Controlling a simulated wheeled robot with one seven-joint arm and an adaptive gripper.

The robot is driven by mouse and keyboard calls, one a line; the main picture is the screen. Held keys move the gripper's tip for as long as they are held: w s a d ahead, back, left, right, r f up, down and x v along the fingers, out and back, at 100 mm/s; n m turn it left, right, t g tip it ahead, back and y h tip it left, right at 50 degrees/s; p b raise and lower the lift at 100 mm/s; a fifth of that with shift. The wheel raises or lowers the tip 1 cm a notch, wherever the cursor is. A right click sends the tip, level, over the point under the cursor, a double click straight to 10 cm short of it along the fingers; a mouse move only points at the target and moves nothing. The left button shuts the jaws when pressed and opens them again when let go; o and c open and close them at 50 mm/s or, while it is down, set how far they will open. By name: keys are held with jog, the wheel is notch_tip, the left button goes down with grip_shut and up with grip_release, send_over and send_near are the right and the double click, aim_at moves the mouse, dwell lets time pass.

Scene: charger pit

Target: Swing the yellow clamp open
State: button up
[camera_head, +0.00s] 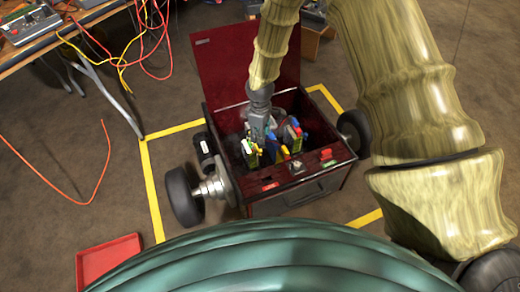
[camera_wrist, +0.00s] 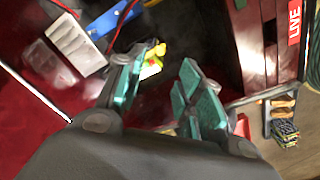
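The red box (camera_head: 255,190) stands on wheels with its lid raised. My gripper (camera_head: 262,132) reaches down into it from above. Small yellow parts show inside, near the fingers; one yellow piece (camera_head: 282,153) is right of them, and I cannot tell for certain which is the clamp. In the wrist view my gripper (camera_wrist: 162,82) has its two teal-padded fingers apart, with nothing visible between the pads.
The box's front panel carries a red part (camera_head: 326,154). A blue bar (camera_wrist: 115,20) and a grey block (camera_wrist: 75,42) are in the wrist view, with a red LIVE label (camera_wrist: 294,22). A red tray (camera_head: 108,258) lies on the floor; a cable-strewn table (camera_head: 80,28) stands left.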

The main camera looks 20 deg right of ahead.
aim_at(260, 150)
notch_tip(260, 150, down, 9)
jog(key=shift+f+b, duration=0.15)
jog(key=shift+b, duration=1)
grip_shut()
